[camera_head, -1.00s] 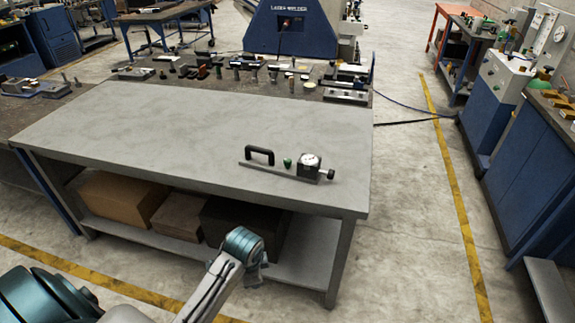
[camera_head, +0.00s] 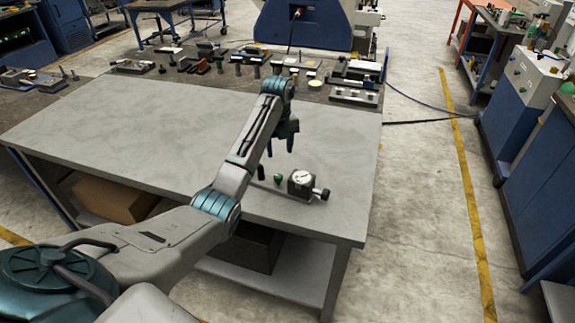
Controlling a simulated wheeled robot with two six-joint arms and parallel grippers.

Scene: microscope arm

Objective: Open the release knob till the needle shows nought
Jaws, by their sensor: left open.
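A small gauge device with a round white dial (camera_head: 302,178) lies near the front right of the grey table. A green knob (camera_head: 279,179) stands left of the dial, and a black knob (camera_head: 322,194) sticks out at the right end. I cannot tell which is the release knob, and the needle is too small to read. The black handle (camera_head: 261,171) is mostly hidden behind my left arm. My left gripper (camera_head: 280,149) is open and empty, pointing down above the table behind the device, apart from it. My right gripper is not in view.
The grey tabletop (camera_head: 120,140) is otherwise clear. A row of small tools and parts (camera_head: 240,65) lies on a darker bench behind it. A cardboard box (camera_head: 110,200) sits on the shelf below.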

